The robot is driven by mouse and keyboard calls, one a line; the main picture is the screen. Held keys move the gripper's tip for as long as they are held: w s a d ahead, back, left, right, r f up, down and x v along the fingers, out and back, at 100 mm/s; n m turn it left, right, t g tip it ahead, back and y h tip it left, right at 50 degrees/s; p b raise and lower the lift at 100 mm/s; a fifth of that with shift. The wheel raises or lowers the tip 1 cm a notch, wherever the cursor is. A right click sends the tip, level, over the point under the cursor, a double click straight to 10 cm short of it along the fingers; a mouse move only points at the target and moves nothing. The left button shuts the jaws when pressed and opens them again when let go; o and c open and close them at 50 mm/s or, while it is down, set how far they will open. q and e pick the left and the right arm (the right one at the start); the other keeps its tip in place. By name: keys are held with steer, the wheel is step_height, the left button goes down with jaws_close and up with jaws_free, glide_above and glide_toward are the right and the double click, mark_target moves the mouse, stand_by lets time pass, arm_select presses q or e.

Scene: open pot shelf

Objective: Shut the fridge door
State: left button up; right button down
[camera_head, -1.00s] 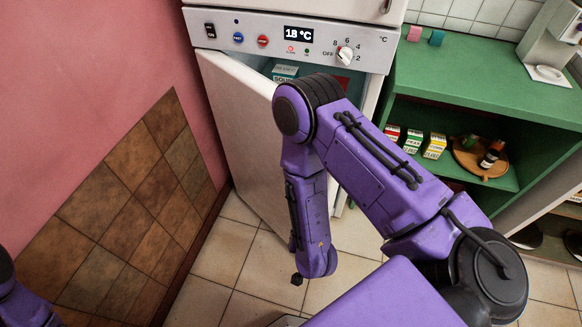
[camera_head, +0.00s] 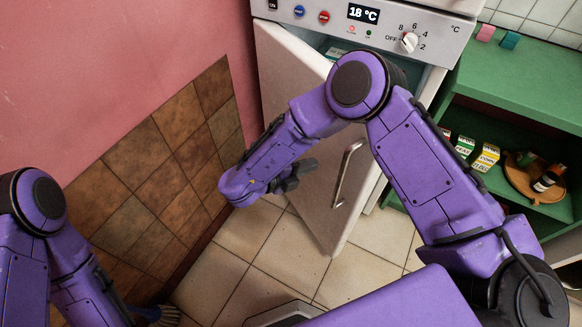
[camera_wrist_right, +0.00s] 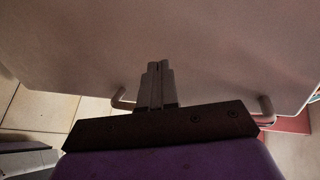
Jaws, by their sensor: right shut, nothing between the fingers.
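The white fridge door (camera_head: 291,85) stands partly open, hinged at the left below the control panel. Its outer face carries a metal handle (camera_head: 347,172). In the right wrist view the door (camera_wrist_right: 210,50) fills the upper part, and the handle (camera_wrist_right: 266,108) shows on both sides behind my gripper. My right gripper (camera_head: 302,167) is in front of the door's outer face, left of the handle; its fingers (camera_wrist_right: 157,68) are together and empty. Whether they touch the door I cannot tell. My left arm is at the lower left; its gripper is out of the picture.
The fridge's control panel (camera_head: 365,22) is above the opening. A green shelf (camera_head: 520,85) with small cartons (camera_head: 486,157) and a brown tray (camera_head: 518,186) stands right of the fridge. A tiled pink wall is at the left. Bare floor tiles (camera_head: 250,232) lie below the door.

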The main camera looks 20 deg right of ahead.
mark_target(331, 156)
arm_select(q)
steer(key=shift+r+p, duration=0.4)
steer(key=shift+r, duration=0.05)
arm_select(e)
steer(key=shift+w+d+f, duration=0.1)
steer(key=shift+w+d, duration=0.15)
steer(key=shift+d, duration=0.9)
steer(key=shift+w+d, duration=0.2)
steer(key=shift+d, duration=0.9)
